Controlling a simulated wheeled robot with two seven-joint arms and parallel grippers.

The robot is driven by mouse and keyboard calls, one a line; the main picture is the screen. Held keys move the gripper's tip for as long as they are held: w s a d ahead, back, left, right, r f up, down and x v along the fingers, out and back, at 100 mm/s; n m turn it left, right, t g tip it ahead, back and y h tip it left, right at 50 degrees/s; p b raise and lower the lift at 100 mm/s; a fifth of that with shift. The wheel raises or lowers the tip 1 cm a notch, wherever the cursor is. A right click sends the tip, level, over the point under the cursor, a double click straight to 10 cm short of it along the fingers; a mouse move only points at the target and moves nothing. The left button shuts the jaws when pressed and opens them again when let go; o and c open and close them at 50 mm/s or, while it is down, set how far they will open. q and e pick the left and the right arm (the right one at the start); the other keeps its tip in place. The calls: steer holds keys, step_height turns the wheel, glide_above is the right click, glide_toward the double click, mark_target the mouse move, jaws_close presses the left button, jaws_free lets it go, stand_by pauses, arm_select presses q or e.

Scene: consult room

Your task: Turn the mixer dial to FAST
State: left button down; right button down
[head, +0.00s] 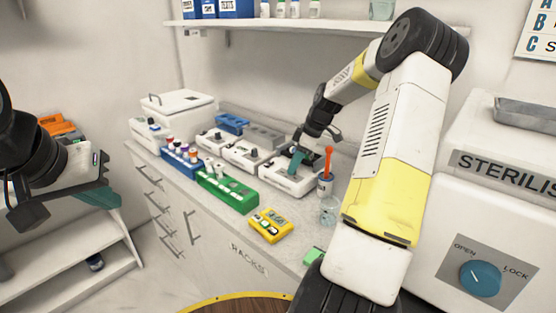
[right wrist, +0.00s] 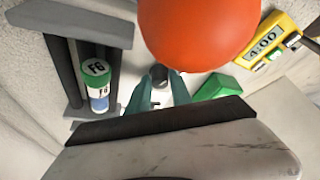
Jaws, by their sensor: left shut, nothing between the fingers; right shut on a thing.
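My right gripper (head: 296,162) reaches down over a white bench unit (head: 285,185), apparently the mixer, at the counter's right. In the right wrist view its teal fingers (right wrist: 160,92) are shut on a small dark dial (right wrist: 159,74), whose pointer and markings I cannot read. The fingers hide the dial in the head view. My left gripper (head: 103,196) is shut and empty at the far left, away from the counter.
An orange-bulbed dropper (head: 327,160) stands close beside the right gripper; its bulb (right wrist: 198,30) looms in the right wrist view. A green rack (head: 227,190), a yellow timer (head: 270,225) and other white units (head: 245,152) are nearby. The steriliser (head: 500,215) stands right.

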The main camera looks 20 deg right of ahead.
mark_target(303, 174)
steer(key=c, duration=1.2)
jaws_free()
steer(key=shift+f, duration=0.1)
steer(key=shift+d+r, duration=0.1)
steer(key=shift+r, duration=0.1)
steer(key=v, duration=0.7)
steer(key=shift+s+r, duration=0.1)
steer(key=shift+r, duration=0.1)
